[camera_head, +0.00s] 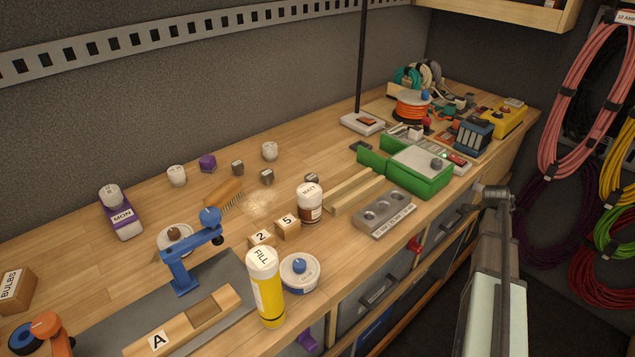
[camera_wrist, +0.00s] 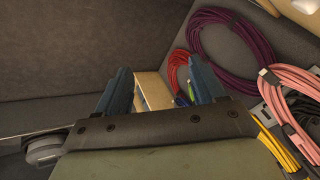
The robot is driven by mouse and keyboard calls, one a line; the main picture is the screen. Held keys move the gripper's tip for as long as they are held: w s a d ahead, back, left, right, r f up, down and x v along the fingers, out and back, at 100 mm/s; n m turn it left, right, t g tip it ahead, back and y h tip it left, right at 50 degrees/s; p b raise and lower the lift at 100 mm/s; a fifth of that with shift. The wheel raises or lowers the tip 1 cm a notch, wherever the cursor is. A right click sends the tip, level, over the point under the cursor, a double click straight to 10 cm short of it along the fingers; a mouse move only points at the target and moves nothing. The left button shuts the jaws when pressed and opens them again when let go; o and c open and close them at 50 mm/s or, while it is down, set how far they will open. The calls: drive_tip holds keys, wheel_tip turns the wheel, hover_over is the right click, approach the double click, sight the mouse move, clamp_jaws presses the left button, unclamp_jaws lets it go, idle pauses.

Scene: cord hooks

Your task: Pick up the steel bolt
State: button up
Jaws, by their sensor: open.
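I cannot tell for certain which item is the steel bolt. Several small dark grey metal pieces stand on the wooden bench in the head view: one (camera_head: 237,168) near the purple piece, one (camera_head: 267,177) to its right, and one (camera_head: 311,179) partly hidden behind the white-and-brown WAIT jar. My gripper (camera_wrist: 160,90) shows in the wrist view with its two blue fingers apart and nothing between them. It points away from the small metal pieces, toward a wooden edge and hanging cords. My arm is at the lower right of the head view, beyond the bench's front edge.
A grey block with round recesses (camera_head: 371,220), a green box (camera_head: 430,181) and wooden strips (camera_head: 345,198) lie near the front right. The WAIT jar (camera_head: 309,205), yellow FILL bottle (camera_head: 266,290) and blue stand (camera_head: 183,268) rise from the bench (camera_head: 75,255). Cords (camera_head: 585,85) hang at right.

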drive_tip(key=w+d+r+m+t+h, duration=0.1)
drive_tip(key=w+d+r+m+t, duration=0.2)
drive_tip(key=r, duration=0.9)
drive_tip(key=w+d+r+m+h, duration=0.1)
drive_tip(key=w+r+m, duration=0.25)
drive_tip(key=r, duration=0.85)
drive_tip(key=w+a+r+y, duration=0.1)
drive_tip(key=a+y, duration=0.1)
drive_tip(key=a, duration=0.7)
drive_tip(key=w+a+r+n+y, duration=0.1)
drive_tip(key=a+r+y, duration=0.1)
drive_tip(key=a, duration=0.7)
drive_tip(key=w+a+r+y, duration=0.1)
drive_tip(key=a+y, duration=0.1)
drive_tip(key=a, duration=0.8)
drive_tip(key=shift+w+r+n, duration=0.25)
drive_tip(key=shift+r+n, duration=0.1)
drive_tip(key=shift+r, duration=0.05)
drive_tip(key=s+a+n+g+y, duration=0.2)
drive_tip(key=s+a+y, duration=0.15)
drive_tip(key=a, duration=1.25)
drive_tip(key=n+g+y, duration=0.2)
drive_tip(key=n+g, duration=0.1)
approach(312, 177)
drive_tip(key=x, duration=1)
drive_tip(key=shift+f, duration=0.3)
drive_tip(key=c, duration=1.1)
drive_tip(key=shift+r, duration=0.15)
